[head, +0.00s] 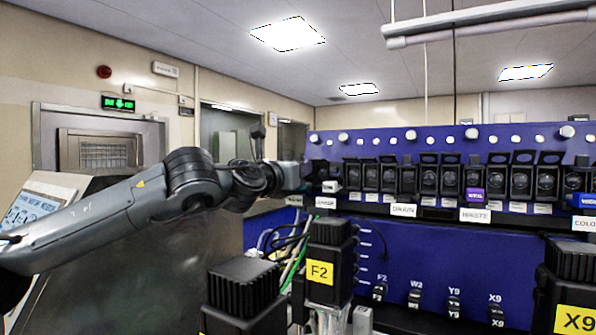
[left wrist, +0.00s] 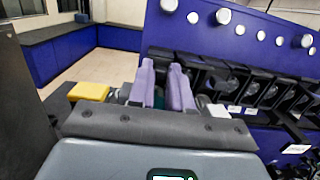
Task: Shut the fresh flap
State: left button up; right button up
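My left gripper (head: 308,178) is at the left end of a row of black flap units on the blue panel. The fresh flap cannot be told for sure; a small white label (head: 325,203) below the gripper is too blurred to read with certainty. The gripper and wrist cover part of the leftmost units. In the left wrist view, two purple fingers (left wrist: 163,88) stand close together with a narrow gap, in front of dark parts. Whether they touch or hold anything cannot be told. My right gripper is not in view.
The blue panel (head: 420,250) carries several units with raised black lids (head: 471,158), and DRAIN (head: 404,210) and WASTE (head: 475,215) labels. Black blocks marked F2 (head: 328,262) and X9 (head: 570,290) stand in front. Cables (head: 292,262) run below the wrist.

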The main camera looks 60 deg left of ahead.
pick_arm(q)
jog(key=o, duration=0.4)
jog(key=shift+c, duration=0.2)
jog(key=b+v, duration=0.1)
jog(key=v, duration=0.9)
jog(key=shift+s+d+b, duration=0.2)
jog(key=shift+s+b, duration=0.15)
jog(key=shift+b, duration=0.05)
